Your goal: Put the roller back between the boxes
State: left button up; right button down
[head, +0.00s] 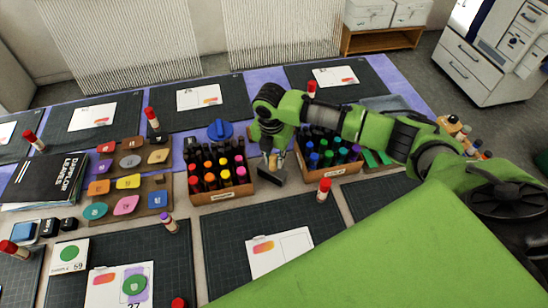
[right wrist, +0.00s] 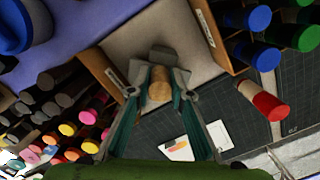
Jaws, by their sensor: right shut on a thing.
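My right gripper (head: 276,152) points down in the gap between two wooden boxes of bottles. It is shut on the wooden handle of the roller (head: 271,174), whose dark head is at the bottom, low in the gap. The right wrist view shows the round wooden handle end of the roller (right wrist: 160,86) between my fingertips (right wrist: 160,76). The left box (head: 226,196) holds dark bottles with warm-coloured caps; the right box (head: 332,172) holds blue, green and purple caps. I cannot tell whether the roller touches the table. My left gripper is not in view.
Glue sticks stand around, one (head: 323,190) in front of the right box. A blue round object (head: 220,130) sits behind the left box. Colour tiles lie on a wooden board (head: 150,200) at the left. Dark cutting mats (head: 222,232) with cards lie in front.

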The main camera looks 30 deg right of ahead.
jog(key=shift+f, duration=0.2)
jog(key=shift+s+f, duration=0.25)
jog(key=shift+f, duration=0.1)
jog(key=c, duration=1.8)
grip_release()
jog(key=shift+f, duration=0.15)
jog(key=shift+c, duration=0.2)
jog(key=shift+w, duration=0.3)
notch_tip(320, 180, up, 14)
jog(key=b, duration=0.1)
jog(key=shift+s+a+f, duration=0.25)
jog(key=shift+s+a, duration=0.15)
jog(key=shift+a, duration=0.05)
